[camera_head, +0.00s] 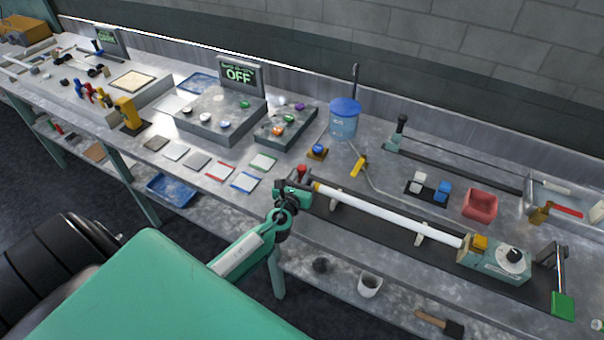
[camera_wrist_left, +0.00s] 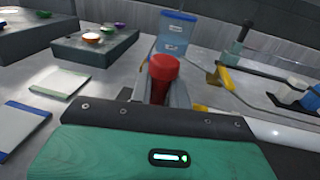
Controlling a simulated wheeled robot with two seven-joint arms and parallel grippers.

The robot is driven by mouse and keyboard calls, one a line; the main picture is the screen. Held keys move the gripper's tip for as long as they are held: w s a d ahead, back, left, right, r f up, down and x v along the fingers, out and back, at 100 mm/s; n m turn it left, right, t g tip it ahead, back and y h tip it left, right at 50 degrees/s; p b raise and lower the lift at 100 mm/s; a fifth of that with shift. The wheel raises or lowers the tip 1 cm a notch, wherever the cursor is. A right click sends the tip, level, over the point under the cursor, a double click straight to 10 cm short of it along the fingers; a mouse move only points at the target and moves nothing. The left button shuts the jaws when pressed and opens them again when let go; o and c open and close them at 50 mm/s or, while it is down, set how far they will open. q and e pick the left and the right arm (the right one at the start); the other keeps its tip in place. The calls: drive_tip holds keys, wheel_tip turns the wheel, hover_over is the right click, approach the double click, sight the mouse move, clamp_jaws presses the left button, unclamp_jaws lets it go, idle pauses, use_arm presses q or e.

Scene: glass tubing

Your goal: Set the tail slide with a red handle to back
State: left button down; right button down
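The tail slide's red handle (camera_head: 302,171) stands upright at the left end of the long dark bed that carries the white tube (camera_head: 390,216). It also shows in the left wrist view (camera_wrist_left: 162,80), close ahead of the gripper body. My left gripper (camera_head: 294,186) is at this handle, reaching in from the left. In the left wrist view, grey finger parts stand on either side of the handle's lower part. Whether they press on it is hidden by the gripper body. The slide under the handle is mostly hidden too. My right gripper is not in view.
A yellow lever (camera_head: 359,165), a blue button (camera_head: 318,149) and a blue-lidded container (camera_head: 343,119) stand behind the handle. Flat tiles (camera_head: 244,182) lie to the left. An OFF display (camera_head: 240,75) stands at the back.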

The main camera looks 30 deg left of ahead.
use_arm(q)
drive_tip(key=shift+s+a+b, duration=0.15)
drive_tip(key=shift+a+b, duration=0.15)
drive_tip(key=shift+a, duration=1.4)
drive_tip(key=c, duration=1.4)
unclamp_jaws()
drive_tip(key=shift+o, duration=0.2)
drive_tip(key=shift+s, duration=0.1)
drive_tip(key=b+v, duration=0.3)
drive_tip(key=v, duration=0.9)
drive_tip(key=shift+s+d+f, duration=0.1)
drive_tip(key=shift+s+f, duration=0.05)
drive_tip(key=shift+s, duration=0.2)
drive_tip(key=shift+s+d, duration=0.1)
drive_tip(key=shift+s, duration=0.4)
